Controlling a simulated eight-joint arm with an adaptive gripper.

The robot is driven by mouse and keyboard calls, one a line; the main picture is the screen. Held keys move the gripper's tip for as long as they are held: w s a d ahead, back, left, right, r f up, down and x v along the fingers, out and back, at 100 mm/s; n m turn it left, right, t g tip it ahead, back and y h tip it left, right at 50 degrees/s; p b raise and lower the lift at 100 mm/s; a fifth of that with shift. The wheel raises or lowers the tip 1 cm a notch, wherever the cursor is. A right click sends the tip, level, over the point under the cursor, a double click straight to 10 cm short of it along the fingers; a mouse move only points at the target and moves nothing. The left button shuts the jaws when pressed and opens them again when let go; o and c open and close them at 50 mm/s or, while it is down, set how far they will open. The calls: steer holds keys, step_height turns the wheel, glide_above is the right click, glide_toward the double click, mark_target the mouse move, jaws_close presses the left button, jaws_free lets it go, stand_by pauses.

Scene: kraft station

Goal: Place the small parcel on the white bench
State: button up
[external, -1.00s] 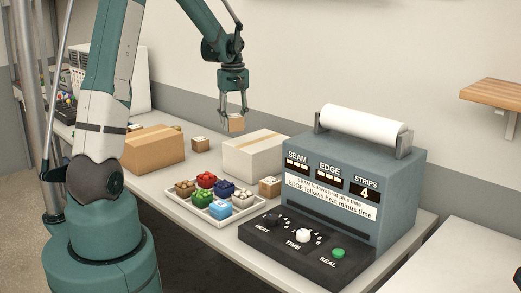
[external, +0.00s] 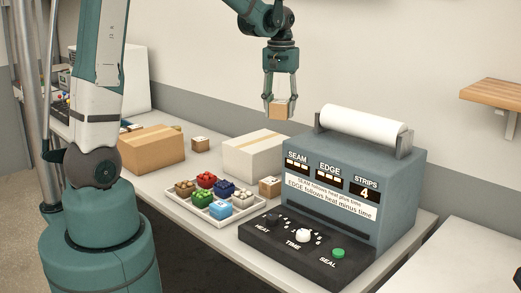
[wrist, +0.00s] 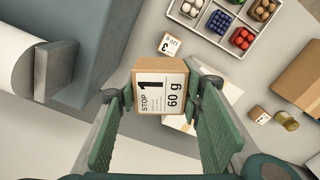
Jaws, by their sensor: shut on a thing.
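My gripper (external: 279,112) is shut on a small brown parcel (external: 283,108) and holds it in the air above the table, between the white carton and the sealing machine. In the wrist view, the parcel (wrist: 160,90) sits between the two green fingers, with a white label reading "STOP 1" and "60 g" facing the camera. A white bench (external: 470,262) stands at the lower right of the external view, separate from the main table.
The blue-grey sealing machine (external: 372,165) with a paper roll (external: 362,124) stands between parcel and bench. On the table are a white carton (external: 254,160), a brown carton (external: 152,150), two small parcels (external: 270,187) (external: 200,144) and a divided tray (external: 187,208). A wooden shelf (external: 492,94) is on the wall.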

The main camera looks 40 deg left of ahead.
steer(key=s+d+r+m+b, duration=0.1)
steer(key=d+r+m, duration=0.25)
steer(key=d, duration=0.95)
steer(key=s+d+r+m+b, duration=0.2)
steer(key=d+m, duration=0.2)
steer(key=d, duration=0.9)
steer(key=s+d+r+m+b, duration=0.1)
steer(key=d+r+m, duration=0.2)
steer(key=d, duration=1)
steer(key=s+d+f+n+b, duration=0.1)
steer(key=s+d+f+n, duration=0.2)
steer(key=d+f, duration=0.75)
steer(key=s+d+f+n, duration=0.35)
steer(key=d+f, duration=0.35)
steer(key=d, duration=0.6)
steer(key=shift+m, duration=0.5)
steer(key=s+f, duration=0.1)
steer(key=f, duration=0.4)
steer(key=s+d+f, duration=0.1)
steer(key=s+f, duration=0.1)
steer(key=f, duration=0.2)
steer(key=s+d+f+b, duration=0.1)
steer(key=f, duration=0.4)
steer(key=shift+s+f, duration=0.15)
steer(key=shift+f, duration=0.2)
glide_above(448, 258)
steer(key=shift+s+p, duration=0.15)
steer(key=shift+p, duration=0.3)
